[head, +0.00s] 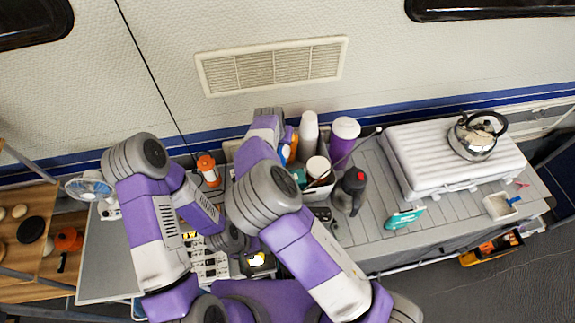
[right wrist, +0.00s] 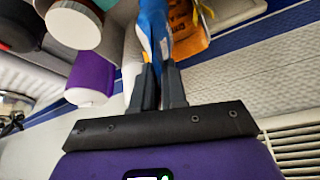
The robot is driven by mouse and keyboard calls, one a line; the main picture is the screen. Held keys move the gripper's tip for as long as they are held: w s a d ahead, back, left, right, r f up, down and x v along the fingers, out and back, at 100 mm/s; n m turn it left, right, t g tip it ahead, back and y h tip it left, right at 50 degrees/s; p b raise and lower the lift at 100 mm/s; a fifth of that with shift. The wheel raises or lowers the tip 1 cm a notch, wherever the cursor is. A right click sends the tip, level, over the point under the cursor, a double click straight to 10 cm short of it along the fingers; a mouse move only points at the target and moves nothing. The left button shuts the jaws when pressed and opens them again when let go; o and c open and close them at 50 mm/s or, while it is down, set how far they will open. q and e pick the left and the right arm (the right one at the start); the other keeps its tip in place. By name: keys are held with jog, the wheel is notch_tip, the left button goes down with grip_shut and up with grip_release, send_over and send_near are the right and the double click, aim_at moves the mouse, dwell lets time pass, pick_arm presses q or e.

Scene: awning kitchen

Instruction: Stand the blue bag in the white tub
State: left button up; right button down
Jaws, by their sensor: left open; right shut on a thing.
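The blue bag (right wrist: 152,22) is between the fingers of my right gripper (right wrist: 159,88), which is shut on it; only a narrow blue part shows. In the head view a small blue patch of the bag (head: 285,153) shows beside my right arm, which hides that gripper. What looks like the white tub (head: 319,190) stands by the wall, partly hidden by that arm. Whether the bag is inside or above it, I cannot tell. My left gripper (head: 258,263) is open, low over the counter; its fingertips are hard to make out.
An orange bag (right wrist: 187,28) is close behind the blue one. A white case (head: 440,155) carries a kettle (head: 475,138). The grey counter (head: 385,222) has free room right of the flask.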

pick_arm(q)
jog(key=shift+f+b, duration=0.35)
jog(key=shift+f, duration=0.05)
pick_arm(e)
notch_tip(320, 180, down, 11)
jog(key=shift+f, duration=0.1)
pick_arm(q)
notch_tip(320, 180, down, 2)
jog(key=shift+f+b, duration=0.15)
jog(key=shift+b, duration=1.05)
pick_arm(e)
notch_tip(320, 180, down, 5)
jog(key=shift+r, duration=0.25)
jog(key=c, duration=1.4)
grip_release()
jog(key=shift+c, duration=0.2)
pick_arm(q)
jog(key=shift+r+p, duration=0.3)
pick_arm(e)
jog(key=shift+s+r, duration=0.15)
jog(key=shift+r, duration=0.05)
pick_arm(q)
notch_tip(320, 180, up, 3)
jog(key=p, duration=0.2)
jog(key=shift+f+p, duration=0.15)
jog(key=shift+p, duration=0.2)
jog(key=shift+f, duration=0.1)
pick_arm(e)
jog(key=v, duration=1.1)
jog(key=shift+r, duration=0.25)
